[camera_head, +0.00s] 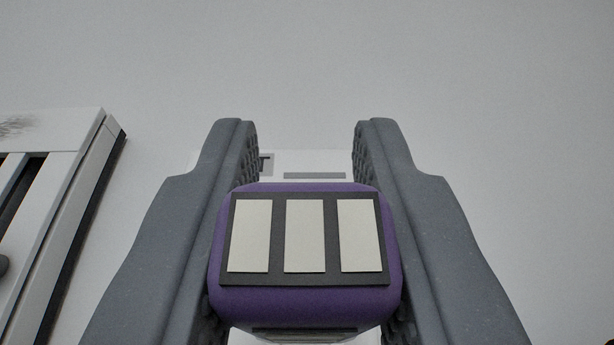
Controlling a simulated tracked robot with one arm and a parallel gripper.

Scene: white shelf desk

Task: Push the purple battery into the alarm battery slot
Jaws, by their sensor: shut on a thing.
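The purple battery (306,300) is held between the two fingers of my gripper (306,150). Its near end faces the camera and carries a black panel with three pale contact strips. Beyond it, between the fingertips, a white device (310,163) with a grey slot-like bar and part of a dark label shows against the wall. I cannot tell for sure that this is the alarm, and the battery hides most of it. Whether the battery touches it is also hidden.
A white slatted unit (60,215) with dark gaps and a dark side edge stands at the left, apart from my left finger. The plain grey wall (480,90) is clear above and to the right.

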